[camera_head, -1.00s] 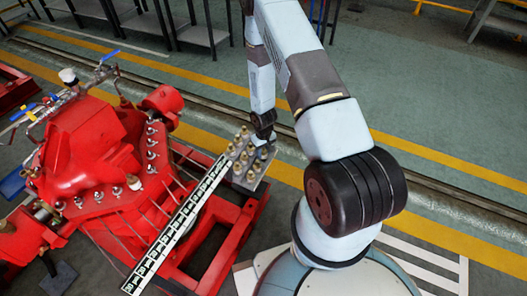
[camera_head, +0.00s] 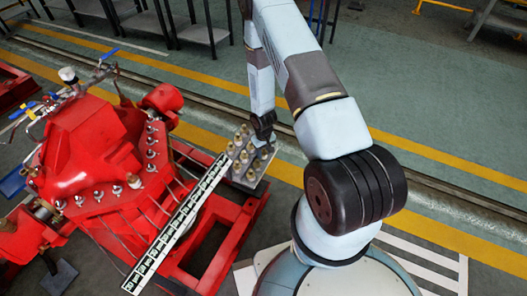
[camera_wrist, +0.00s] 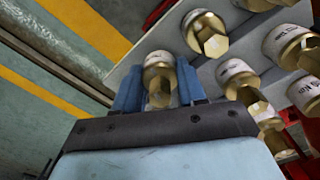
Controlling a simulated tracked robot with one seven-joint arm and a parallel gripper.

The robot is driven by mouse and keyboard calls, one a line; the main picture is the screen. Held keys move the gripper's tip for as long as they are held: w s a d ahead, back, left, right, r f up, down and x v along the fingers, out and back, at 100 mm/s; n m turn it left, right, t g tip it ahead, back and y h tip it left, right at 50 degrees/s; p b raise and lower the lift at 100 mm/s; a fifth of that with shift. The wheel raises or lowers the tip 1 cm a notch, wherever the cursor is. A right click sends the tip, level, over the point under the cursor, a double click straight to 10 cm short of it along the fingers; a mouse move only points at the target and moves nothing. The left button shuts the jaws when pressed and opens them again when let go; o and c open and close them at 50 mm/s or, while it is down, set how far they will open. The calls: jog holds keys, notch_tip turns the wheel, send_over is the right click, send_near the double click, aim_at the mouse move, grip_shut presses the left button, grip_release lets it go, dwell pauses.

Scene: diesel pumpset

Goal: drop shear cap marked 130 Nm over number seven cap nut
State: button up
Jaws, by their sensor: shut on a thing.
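My gripper (camera_wrist: 159,88) is shut on a brass shear cap (camera_wrist: 158,72) with a white band, between its two blue fingers. The marking on this cap is not readable. In the head view my gripper (camera_head: 263,137) is low over the grey cap rack (camera_head: 237,178); I cannot tell whether the held cap is clear of the rack. Other brass caps with white printed bands (camera_wrist: 208,36) stand close by. Cap nuts (camera_head: 151,154) line the flange of the red pump (camera_head: 80,150). I cannot tell which is number seven.
A long black-and-white labelled strip (camera_head: 178,224) runs diagonally between the pump flange and the rack. The red base frame (camera_head: 235,222) lies beneath. Valves with blue handles (camera_head: 108,56) rise at the pump's far side. Open floor (camera_head: 430,85) lies to the right.

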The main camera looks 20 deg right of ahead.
jog(key=shift+f, duration=0.85)
jog(key=o, duration=1.1)
jog(key=shift+o, duration=0.2)
jog(key=shift+r, duration=0.1)
notch_tip(320, 180, up, 14)
jog(key=shift+f, duration=0.2)
notch_tip(320, 180, up, 7)
dwell(0.4)
